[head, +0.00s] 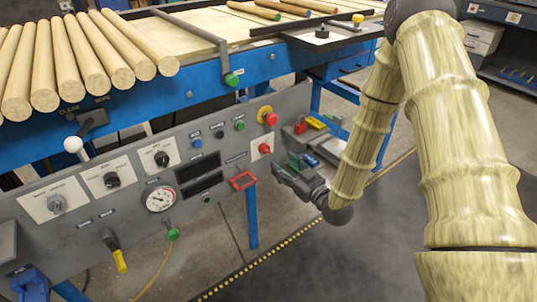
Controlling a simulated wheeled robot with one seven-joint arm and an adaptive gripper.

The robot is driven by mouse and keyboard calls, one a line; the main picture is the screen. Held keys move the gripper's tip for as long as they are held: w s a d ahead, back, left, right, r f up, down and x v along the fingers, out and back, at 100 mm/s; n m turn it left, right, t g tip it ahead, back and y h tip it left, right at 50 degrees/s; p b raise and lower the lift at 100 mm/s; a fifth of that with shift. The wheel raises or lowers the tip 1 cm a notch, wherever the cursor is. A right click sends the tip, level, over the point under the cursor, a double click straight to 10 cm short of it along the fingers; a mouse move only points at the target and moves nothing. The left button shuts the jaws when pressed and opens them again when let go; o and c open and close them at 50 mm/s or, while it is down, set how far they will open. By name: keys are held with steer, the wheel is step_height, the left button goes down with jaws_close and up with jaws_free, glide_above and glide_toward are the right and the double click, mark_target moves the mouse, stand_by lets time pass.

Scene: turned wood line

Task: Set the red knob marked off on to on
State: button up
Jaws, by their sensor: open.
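A small red knob (265,149) sits on a white plate at the right end of the grey control panel (130,235). Its marking is too small to read, and I cannot tell which way it is set. My gripper (279,171) is open and empty, just below and to the right of the red knob, pointing left towards the panel. It looks apart from the knob, though the gap in depth is hard to judge.
A red button on a yellow base (267,116) is just above the knob. A red square frame (242,181) is below left. Other dials (112,180), a gauge (160,199) and small buttons fill the panel. Wooden rods (85,60) lie on the blue line above.

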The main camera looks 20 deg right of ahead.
mark_target(268, 152)
steer(key=x, duration=0.9)
steer(key=shift+f+b, duration=0.1)
steer(key=shift+b, duration=0.3)
steer(key=shift+s, duration=0.1)
steer(key=c, duration=1)
